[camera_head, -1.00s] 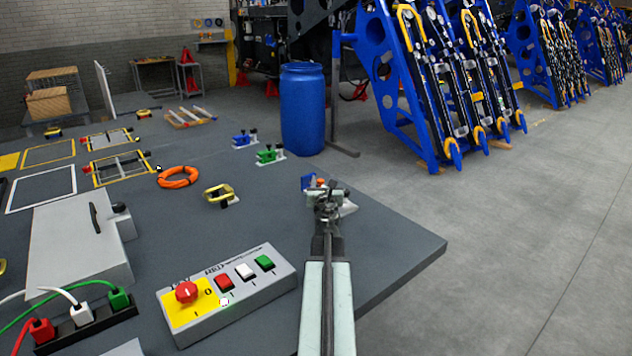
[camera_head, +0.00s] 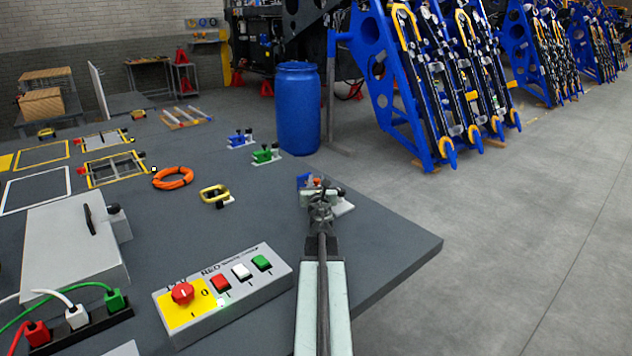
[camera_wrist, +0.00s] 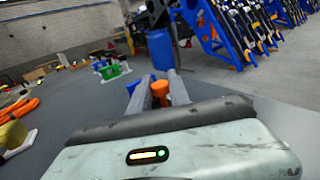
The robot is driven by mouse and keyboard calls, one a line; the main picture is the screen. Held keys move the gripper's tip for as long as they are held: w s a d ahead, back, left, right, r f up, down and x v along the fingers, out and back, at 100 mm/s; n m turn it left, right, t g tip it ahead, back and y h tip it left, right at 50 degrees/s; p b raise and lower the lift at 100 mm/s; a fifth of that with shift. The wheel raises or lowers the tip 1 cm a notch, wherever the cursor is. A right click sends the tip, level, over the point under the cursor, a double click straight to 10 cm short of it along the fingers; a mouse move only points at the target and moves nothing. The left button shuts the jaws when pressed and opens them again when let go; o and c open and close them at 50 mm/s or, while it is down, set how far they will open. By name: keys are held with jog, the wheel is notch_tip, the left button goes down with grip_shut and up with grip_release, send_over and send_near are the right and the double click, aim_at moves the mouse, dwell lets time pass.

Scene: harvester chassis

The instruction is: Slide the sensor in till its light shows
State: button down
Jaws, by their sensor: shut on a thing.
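My gripper (camera_head: 318,196) is at the right part of the grey table, beside a small blue fixture (camera_head: 303,181) with a pale base (camera_head: 343,208). It is shut on a small orange piece (camera_head: 317,182), which looks like the sensor. In the wrist view the orange piece (camera_wrist: 179,92) stands between the grey fingers (camera_wrist: 161,90), and the blue fixture (camera_wrist: 133,86) is just left of them. The fingers hide most of the fixture, so I cannot tell how far in the piece sits. No lit light shows on it.
A green clamp (camera_head: 263,156) and another blue clamp (camera_head: 240,139) stand farther back. A button box (camera_head: 226,298) lies left of my arm, with a yellow handle (camera_head: 214,194) and an orange ring (camera_head: 172,178) beyond. The table's right edge (camera_head: 400,275) is close.

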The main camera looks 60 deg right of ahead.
jog(key=shift+s, duration=0.1)
dwell(0.8)
jog(key=c, duration=1.2)
grip_release()
jog(key=shift+c, duration=0.2)
